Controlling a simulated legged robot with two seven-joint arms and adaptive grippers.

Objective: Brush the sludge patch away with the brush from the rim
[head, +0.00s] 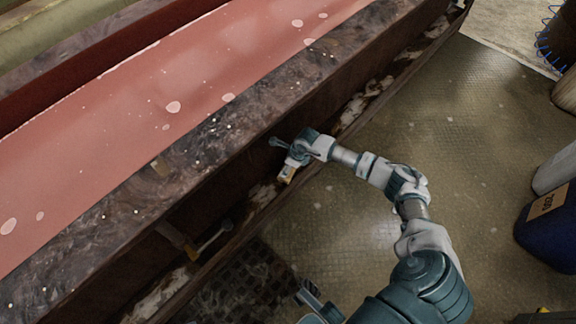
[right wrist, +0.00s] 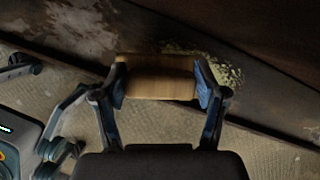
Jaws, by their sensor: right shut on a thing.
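My right gripper (head: 288,155) is low along the tank's outer side, beside its lower ledge. It is shut on the brush, whose tan wooden block (right wrist: 158,78) lies across between the two fingers in the right wrist view. In the head view a small pale yellow part of the brush (head: 287,173) shows below the fingers. The sludge patch (right wrist: 218,66) is a speckled yellow-green area on the dark ledge, right behind the block and partly hidden by it. I cannot tell whether bristles touch it. Teal-and-grey parts at the bottom edge may belong to my left gripper (head: 312,300), but its jaws are unclear.
The long tank (head: 190,85) with reddish liquid and a dark rim fills the upper left. A yellow-handled tool (head: 213,240) lies low on the ledge. A blue drum (head: 550,225) stands right; the floor between is clear.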

